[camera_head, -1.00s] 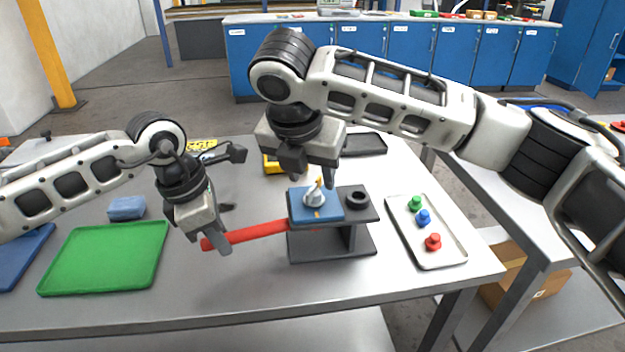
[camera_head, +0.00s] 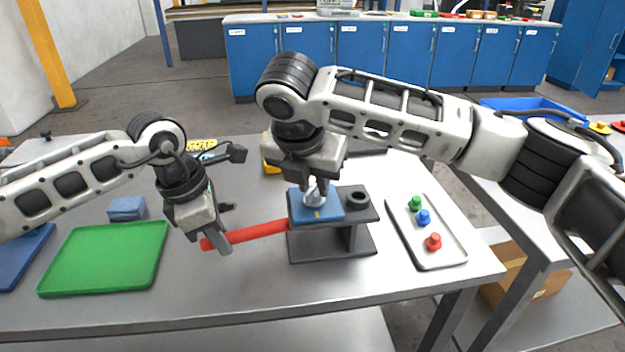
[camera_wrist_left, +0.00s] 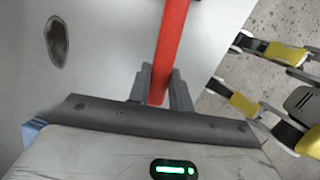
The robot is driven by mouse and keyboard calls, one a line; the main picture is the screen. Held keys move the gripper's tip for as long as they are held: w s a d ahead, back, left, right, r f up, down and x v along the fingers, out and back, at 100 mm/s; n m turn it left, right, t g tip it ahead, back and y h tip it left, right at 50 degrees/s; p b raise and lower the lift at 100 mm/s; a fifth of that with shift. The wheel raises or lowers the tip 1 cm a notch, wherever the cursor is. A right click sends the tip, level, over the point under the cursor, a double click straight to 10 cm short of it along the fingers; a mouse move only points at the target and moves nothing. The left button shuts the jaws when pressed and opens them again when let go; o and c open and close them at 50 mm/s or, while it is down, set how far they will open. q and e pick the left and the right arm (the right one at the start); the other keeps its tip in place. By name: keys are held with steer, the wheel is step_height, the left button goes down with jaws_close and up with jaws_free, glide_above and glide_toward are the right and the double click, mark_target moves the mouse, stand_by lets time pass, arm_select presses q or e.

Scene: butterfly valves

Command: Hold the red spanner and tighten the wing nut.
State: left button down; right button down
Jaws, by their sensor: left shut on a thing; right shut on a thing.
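The red spanner (camera_head: 258,232) lies level, its far end running in under the blue plate (camera_head: 328,213) on a dark grey stand (camera_head: 332,250). My left gripper (camera_head: 223,226) is shut on its near end; the left wrist view shows the red handle (camera_wrist_left: 170,45) between the two fingers (camera_wrist_left: 162,90). The metal wing nut (camera_head: 311,199) sits on top of the blue plate. My right gripper (camera_head: 319,187) comes down from above and is shut on the wing nut, its fingers hiding part of it. The spanner's far end is hidden under the plate.
A black ring (camera_head: 357,197) stands on the stand's right side. A pale tray (camera_head: 436,258) with green, blue and red knobs lies to the right. A green tray (camera_head: 105,258) and a blue block (camera_head: 126,208) lie left. The table front is clear.

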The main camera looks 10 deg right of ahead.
steer(key=shift+m, duration=0.3)
steer(key=m+g+h, duration=0.1)
steer(key=m, duration=0.2)
steer(key=shift+a, duration=0.15)
steer(key=m, duration=0.1)
steer(key=m+g+h, duration=0.1)
steer(key=m, duration=0.1)
steer(key=shift+w+r+m, duration=0.1)
steer(key=shift+w+m, duration=0.1)
steer(key=shift+m, duration=0.1)
steer(key=m+g, duration=0.1)
steer(key=m, duration=0.2)
steer(key=shift+w+m, duration=0.1)
steer(key=shift+m, duration=0.2)
steer(key=m+g, duration=0.2)
steer(key=m, duration=0.2)
steer(key=shift+w+m, duration=0.1)
steer(key=shift+m, duration=0.2)
steer(key=m+g, duration=0.1)
steer(key=m, duration=0.2)
steer(key=m+g+y, duration=0.1)
steer(key=m, duration=0.2)
steer(key=shift+w, duration=0.2)
steer(key=m, duration=0.2)
steer(key=m+y, duration=0.1)
steer(key=m, duration=0.1)
steer(key=m+g+y, duration=0.1)
steer(key=m, duration=0.1)
steer(key=shift+d, duration=0.25)
steer(key=shift+m+y, duration=0.3)
